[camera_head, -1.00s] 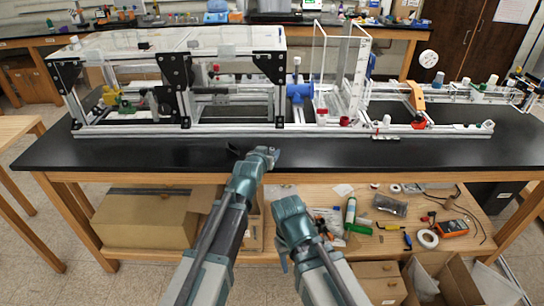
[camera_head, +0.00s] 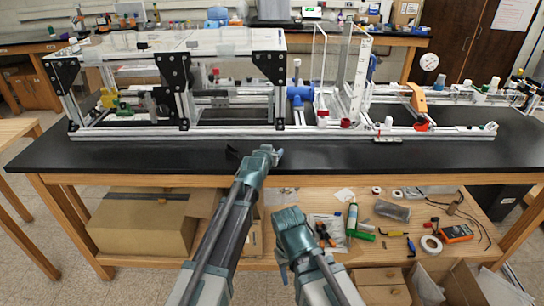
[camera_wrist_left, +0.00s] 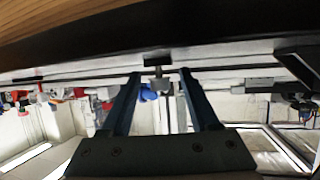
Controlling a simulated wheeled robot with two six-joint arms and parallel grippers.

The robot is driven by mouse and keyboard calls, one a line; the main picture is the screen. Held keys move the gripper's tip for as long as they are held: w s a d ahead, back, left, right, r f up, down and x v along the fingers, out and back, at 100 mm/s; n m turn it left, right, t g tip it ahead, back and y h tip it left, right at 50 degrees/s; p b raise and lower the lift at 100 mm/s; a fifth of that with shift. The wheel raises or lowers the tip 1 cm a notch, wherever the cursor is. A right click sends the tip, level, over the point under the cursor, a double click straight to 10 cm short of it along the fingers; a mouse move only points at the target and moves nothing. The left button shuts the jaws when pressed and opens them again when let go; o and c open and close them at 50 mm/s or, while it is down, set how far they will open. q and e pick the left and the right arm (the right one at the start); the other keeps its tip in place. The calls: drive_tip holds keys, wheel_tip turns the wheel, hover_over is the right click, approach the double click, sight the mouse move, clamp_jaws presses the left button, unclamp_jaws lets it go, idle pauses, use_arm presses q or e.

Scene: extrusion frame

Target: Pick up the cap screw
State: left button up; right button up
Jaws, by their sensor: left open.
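My left gripper (camera_head: 254,153) is open over the near strip of the black bench, in front of the frame's front rail. In the left wrist view, its two dark fingers (camera_wrist_left: 160,72) stand apart. A small grey, knob-like piece (camera_wrist_left: 161,84), which looks like the cap screw, shows between the fingers, with a dark block at its thin end. I cannot tell whether either finger touches it. In the head view I cannot make out the screw; it is too small or hidden by the gripper. My right arm (camera_head: 293,236) is low, below the bench edge; its fingers are unclear.
The aluminium extrusion frame (camera_head: 300,131) runs along the black bench (camera_head: 130,153), with black corner brackets and clear panels. A blue fitting (camera_head: 298,93) and an orange part (camera_head: 417,97) are mounted on it. The near bench strip is clear either side of my left gripper.

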use_arm(q)
clamp_jaws()
drive_tip(key=shift+r, duration=0.15)
idle(0.4)
